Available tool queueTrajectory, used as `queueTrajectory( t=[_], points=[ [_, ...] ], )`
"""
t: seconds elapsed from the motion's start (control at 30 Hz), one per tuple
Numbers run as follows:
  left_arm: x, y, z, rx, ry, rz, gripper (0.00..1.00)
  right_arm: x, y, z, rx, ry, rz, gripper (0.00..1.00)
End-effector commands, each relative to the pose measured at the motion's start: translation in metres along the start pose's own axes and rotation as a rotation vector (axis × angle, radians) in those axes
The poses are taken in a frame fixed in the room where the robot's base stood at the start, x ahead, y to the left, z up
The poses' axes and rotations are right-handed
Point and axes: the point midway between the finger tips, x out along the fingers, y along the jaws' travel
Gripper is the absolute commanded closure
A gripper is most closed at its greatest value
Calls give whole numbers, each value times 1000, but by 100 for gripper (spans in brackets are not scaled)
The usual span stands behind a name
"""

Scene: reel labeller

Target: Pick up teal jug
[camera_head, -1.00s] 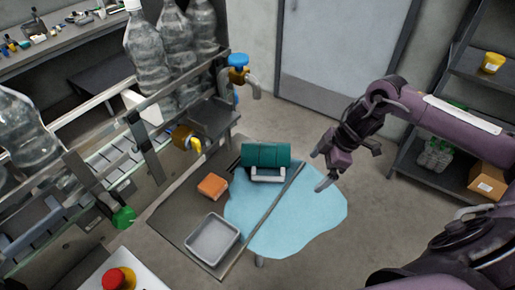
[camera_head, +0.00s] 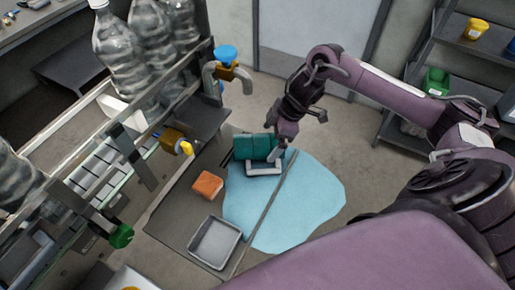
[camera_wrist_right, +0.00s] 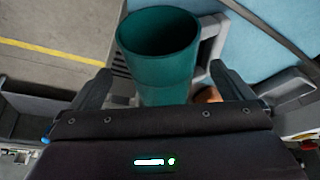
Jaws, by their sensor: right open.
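The teal jug (camera_head: 250,146) sits on a low dark surface, at the edge of a light blue patch, with its pale grey handle (camera_head: 264,168) facing the front. My right gripper (camera_head: 279,143) is at the jug's right side, with its fingers pointing down. In the right wrist view the jug (camera_wrist_right: 158,62) shows its open, empty-looking mouth. It lies between the lines of the two spread fingers of my right gripper (camera_wrist_right: 160,84), which hold nothing. I cannot tell whether a finger touches it. My left gripper is not in view.
An orange block (camera_head: 207,185) and a grey tray (camera_head: 215,243) stand in front of the jug. The light blue patch (camera_head: 315,205) spreads to the right. A rack with bottles and taps (camera_head: 226,55) rises at the left. Shelves (camera_head: 450,50) stand at the right.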

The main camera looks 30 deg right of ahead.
Motion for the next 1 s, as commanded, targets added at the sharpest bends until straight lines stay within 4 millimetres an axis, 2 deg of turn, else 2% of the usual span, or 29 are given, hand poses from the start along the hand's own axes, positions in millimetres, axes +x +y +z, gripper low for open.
queueTrajectory(
  t=[0.2, 0.33, 0.5, 1.0],
  points=[
    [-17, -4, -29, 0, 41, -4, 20, 9, -1, -33, -1, 5, -3, 0],
    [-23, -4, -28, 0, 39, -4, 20, 18, -2, -50, -2, 3, -3, 0],
    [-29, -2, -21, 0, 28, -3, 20, 30, -2, -45, 0, -2, -2, 0],
    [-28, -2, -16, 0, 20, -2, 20, 33, -1, -44, -1, -1, -1, 0]
  ],
)
